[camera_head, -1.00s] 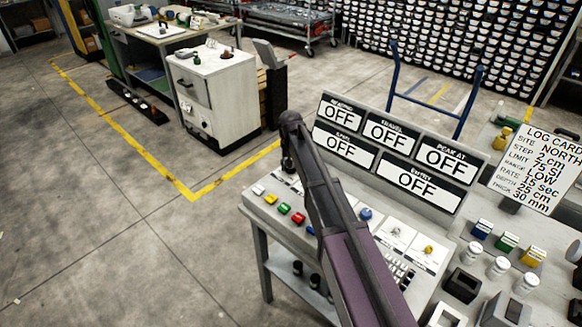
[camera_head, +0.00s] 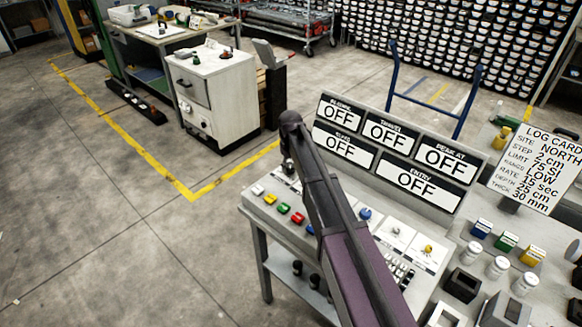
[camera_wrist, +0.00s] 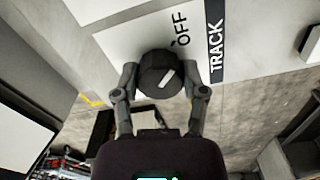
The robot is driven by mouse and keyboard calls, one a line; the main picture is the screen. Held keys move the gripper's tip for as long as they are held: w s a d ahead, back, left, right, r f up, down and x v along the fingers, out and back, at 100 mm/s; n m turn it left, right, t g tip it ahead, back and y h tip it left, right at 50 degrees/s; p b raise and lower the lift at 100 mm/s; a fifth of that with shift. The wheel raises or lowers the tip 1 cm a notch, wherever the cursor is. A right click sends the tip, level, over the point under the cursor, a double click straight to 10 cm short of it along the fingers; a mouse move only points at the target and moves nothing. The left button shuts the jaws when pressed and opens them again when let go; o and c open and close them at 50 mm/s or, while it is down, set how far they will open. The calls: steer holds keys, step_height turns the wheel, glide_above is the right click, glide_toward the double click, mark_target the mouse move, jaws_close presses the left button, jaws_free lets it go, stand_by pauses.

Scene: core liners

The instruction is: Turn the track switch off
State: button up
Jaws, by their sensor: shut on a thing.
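The track switch (camera_wrist: 158,76) is a dark round knob with a white pointer mark, on a white plate in the wrist view. The mark is slanted, with its upper end leaning right. The printed word OFF (camera_wrist: 181,29) is just above the knob, and the black TRACK label (camera_wrist: 216,50) is to the right. My gripper (camera_wrist: 160,82) has one finger on each side of the knob and is shut on it. In the head view my gripper (camera_head: 288,166) is at the console's far left end, and my arm hides part of the panel.
The grey console (camera_head: 258,217) carries coloured buttons, including a red one (camera_head: 298,218). A display board (camera_head: 395,150) above it reads OFF in every window. A log card (camera_head: 540,165) stands at right. Open floor lies left of the console.

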steer(key=shift+s, duration=0.15)
steer(key=o, duration=1.1)
steer(key=shift+r, duration=0.15)
